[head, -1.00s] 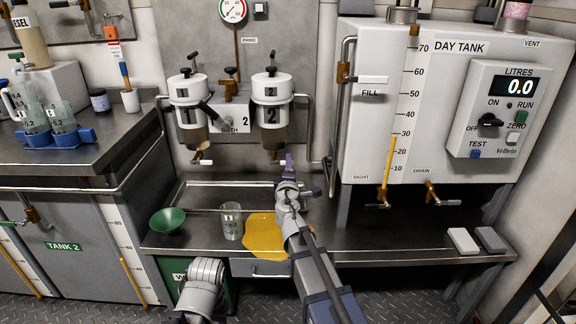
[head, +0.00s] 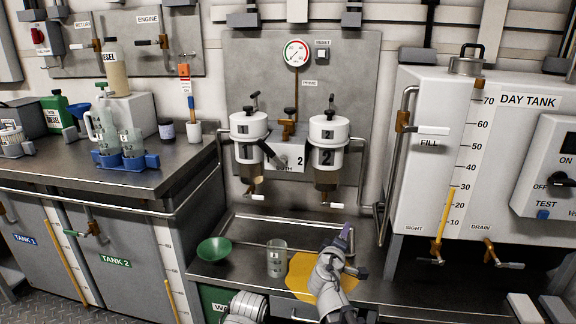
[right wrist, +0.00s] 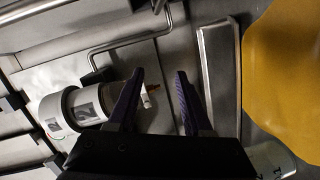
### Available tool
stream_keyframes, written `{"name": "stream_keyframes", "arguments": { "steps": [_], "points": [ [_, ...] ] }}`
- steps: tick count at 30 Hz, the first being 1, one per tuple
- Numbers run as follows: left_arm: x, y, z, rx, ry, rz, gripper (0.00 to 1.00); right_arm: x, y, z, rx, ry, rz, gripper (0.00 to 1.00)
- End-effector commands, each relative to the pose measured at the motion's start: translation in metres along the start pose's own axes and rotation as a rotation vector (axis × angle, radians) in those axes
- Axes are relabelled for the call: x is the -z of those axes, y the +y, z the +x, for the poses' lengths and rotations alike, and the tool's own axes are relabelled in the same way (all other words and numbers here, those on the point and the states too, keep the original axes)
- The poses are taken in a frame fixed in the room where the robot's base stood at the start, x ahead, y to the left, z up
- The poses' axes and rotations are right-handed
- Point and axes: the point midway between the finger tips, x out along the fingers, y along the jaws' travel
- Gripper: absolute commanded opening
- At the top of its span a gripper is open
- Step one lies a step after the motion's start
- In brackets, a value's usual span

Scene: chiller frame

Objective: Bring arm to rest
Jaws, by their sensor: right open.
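My right gripper (head: 346,232) is over the bench, above the right part of the metal tray and beside the yellow patch. In the right wrist view its two dark purple fingers (right wrist: 160,74) are apart with nothing between them. The white filter unit marked 2 (head: 325,155) hangs on the wall panel; a filter also shows in the right wrist view (right wrist: 88,104), beyond the left finger. A grey part of my left arm (head: 246,307) shows at the bottom edge; its gripper is out of view.
A green funnel (head: 214,250), a clear beaker (head: 276,262) and a yellow spill-like patch (head: 304,278) are on the bench. The tray (head: 240,232) lies behind them. The day tank (head: 415,190) stands to the right, with taps below.

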Motion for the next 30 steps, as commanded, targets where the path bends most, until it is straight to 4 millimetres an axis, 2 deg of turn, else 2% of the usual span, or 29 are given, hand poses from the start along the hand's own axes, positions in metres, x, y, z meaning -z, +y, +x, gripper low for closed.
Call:
{"name": "stream_keyframes", "arguments": {
  "steps": [5, 9, 12, 18, 20, 21, 26, 30],
  "points": [
    [-0.001, -0.002, -0.015, 0.001, -0.001, 0.000, 0.50, -0.029, -0.066, -0.055, 0.288, -0.285, 0.233, 0.50],
    [-0.002, -0.003, -0.023, 0.001, -0.001, 0.001, 0.50, -0.039, -0.127, -0.120, 0.573, -0.492, 0.323, 0.50],
    [-0.002, -0.003, -0.027, 0.002, -0.001, 0.001, 0.50, -0.039, -0.158, -0.168, 0.755, -0.600, 0.341, 0.50],
    [-0.002, -0.004, -0.034, 0.002, -0.001, 0.001, 0.50, -0.033, -0.191, -0.256, 1.066, -0.752, 0.310, 0.50],
    [-0.002, -0.004, -0.036, 0.002, -0.001, 0.001, 0.50, -0.031, -0.195, -0.282, 1.155, -0.788, 0.290, 0.50],
    [-0.003, -0.006, -0.054, 0.002, -0.001, 0.001, 0.50, -0.026, -0.177, -0.282, 1.147, -0.788, 0.293, 0.50],
    [-0.005, -0.009, -0.089, 0.001, -0.002, 0.000, 0.50, -0.015, -0.143, -0.285, 1.141, -0.786, 0.297, 0.50],
    [-0.007, -0.013, -0.126, 0.001, -0.002, -0.002, 0.50, -0.003, -0.108, -0.291, 1.140, -0.787, 0.299, 0.50]
  ]
}}
